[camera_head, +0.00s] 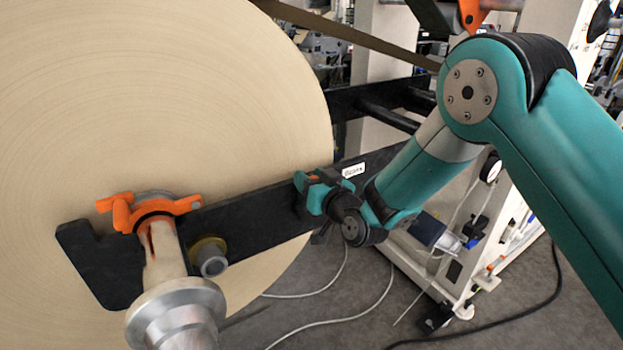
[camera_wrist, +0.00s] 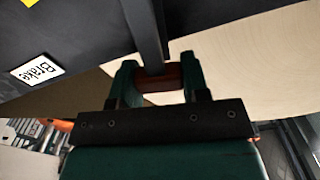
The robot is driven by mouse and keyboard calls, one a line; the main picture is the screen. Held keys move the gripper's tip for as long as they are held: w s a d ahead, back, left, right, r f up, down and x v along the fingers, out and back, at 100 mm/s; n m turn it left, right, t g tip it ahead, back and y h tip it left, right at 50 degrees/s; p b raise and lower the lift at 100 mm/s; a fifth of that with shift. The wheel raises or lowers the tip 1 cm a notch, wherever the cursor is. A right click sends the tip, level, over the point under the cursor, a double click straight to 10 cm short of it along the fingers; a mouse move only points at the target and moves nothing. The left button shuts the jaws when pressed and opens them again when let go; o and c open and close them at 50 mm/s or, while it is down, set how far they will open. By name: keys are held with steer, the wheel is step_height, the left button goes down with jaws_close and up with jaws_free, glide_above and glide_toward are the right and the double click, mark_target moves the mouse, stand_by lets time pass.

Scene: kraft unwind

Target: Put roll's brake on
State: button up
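The brake lever shows in the wrist view as a dark bar (camera_wrist: 149,35) ending in a dull red grip (camera_wrist: 160,80). The "Brake" label shows on the black arm in the head view (camera_head: 354,170) and in the wrist view (camera_wrist: 37,71). My gripper (camera_head: 312,184) is at the black arm, just left of the label in the head view. In the wrist view my gripper (camera_wrist: 160,82) has a finger on each side of the red grip, and both seem to touch it. In the head view the lever is mostly hidden by my gripper.
The large kraft roll (camera_head: 200,100) fills the left, close behind the black arm (camera_head: 245,215). An orange clamp (camera_head: 150,208) holds the shaft end (camera_head: 180,315). A white machine frame (camera_head: 480,230) stands at right. Cables (camera_head: 320,290) lie on the floor.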

jaws_close()
steer(key=shift+d, duration=0.1)
steer(key=w+d+f+m+b, duration=0.4)
steer(key=f+m+b, duration=0.5)
steer(key=m, duration=0.7)
steer(key=shift+w+d+f+b, duration=0.2)
steer(key=shift+d+b, duration=0.7)
steer(key=shift+d, duration=0.3)
steer(key=o, duration=0.9)
jaws_free()
steer(key=shift+o, duration=0.2)
steer(key=shift+s+f, duration=0.1)
